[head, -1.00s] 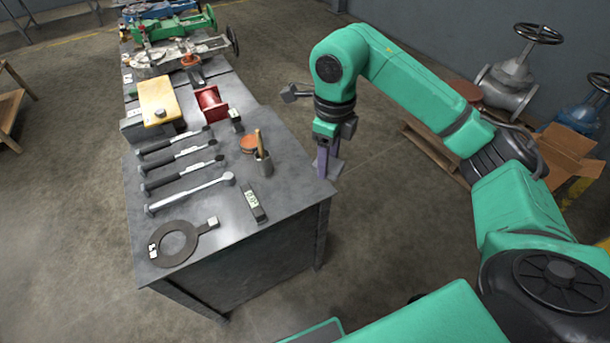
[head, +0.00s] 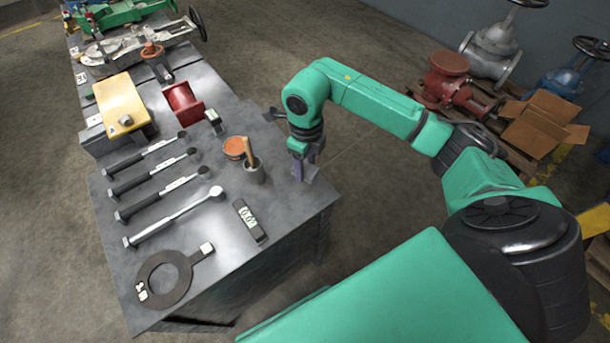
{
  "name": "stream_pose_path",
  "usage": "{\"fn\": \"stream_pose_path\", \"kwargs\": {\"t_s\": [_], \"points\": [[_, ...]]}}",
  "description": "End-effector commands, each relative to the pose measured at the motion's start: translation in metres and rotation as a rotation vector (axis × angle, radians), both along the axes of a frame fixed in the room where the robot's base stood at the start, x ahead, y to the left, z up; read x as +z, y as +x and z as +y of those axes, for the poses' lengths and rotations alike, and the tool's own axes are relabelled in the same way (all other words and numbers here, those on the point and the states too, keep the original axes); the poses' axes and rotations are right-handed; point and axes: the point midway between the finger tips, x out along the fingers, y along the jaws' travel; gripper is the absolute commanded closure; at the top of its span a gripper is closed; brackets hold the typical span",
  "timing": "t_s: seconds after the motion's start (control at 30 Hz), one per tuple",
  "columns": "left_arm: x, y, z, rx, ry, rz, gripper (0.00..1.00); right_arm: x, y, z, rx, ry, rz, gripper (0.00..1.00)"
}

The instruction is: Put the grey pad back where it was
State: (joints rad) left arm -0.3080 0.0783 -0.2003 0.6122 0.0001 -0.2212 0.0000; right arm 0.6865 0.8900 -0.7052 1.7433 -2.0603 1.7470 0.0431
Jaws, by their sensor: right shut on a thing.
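My right gripper (head: 302,165) is over the right edge of the grey bench (head: 285,200), pointing down. It is shut on a small purple-grey piece, which I take for the grey pad (head: 310,174). The arm and fingers cover much of it, so its full shape does not show. Whether it touches the bench top I cannot tell. My left gripper is out of view.
A cup holding a wooden-handled tool (head: 254,173) and an orange-topped tin (head: 234,148) stand left of the gripper. Bare bench lies near the right edge.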

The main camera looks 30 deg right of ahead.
Motion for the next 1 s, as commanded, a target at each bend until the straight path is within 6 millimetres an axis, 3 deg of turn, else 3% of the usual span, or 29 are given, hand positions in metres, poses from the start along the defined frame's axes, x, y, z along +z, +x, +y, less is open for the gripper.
{"fn": "stream_pose_path", "kwargs": {"t_s": [0.13, 0.3, 0.63, 0.67, 0.7, 1.0], "points": [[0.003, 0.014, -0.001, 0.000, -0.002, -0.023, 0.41, -0.024, -0.001, 0.000, 0.000, 0.000, 0.004, 0.97], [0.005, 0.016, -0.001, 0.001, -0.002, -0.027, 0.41, -0.052, 0.000, 0.000, -0.001, 0.001, 0.001, 0.97], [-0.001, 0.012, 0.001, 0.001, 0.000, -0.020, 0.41, -0.058, 0.000, 0.000, 0.000, 0.000, -0.001, 0.97], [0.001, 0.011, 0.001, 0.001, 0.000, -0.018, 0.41, -0.056, 0.000, 0.000, 0.000, 0.000, -0.001, 0.34], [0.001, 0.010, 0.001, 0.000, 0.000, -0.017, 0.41, -0.056, 0.000, 0.000, 0.000, 0.000, -0.001, 0.18], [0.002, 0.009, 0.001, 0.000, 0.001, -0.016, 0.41, -0.055, 0.000, 0.000, 0.000, 0.000, -0.001, 0.15]]}}
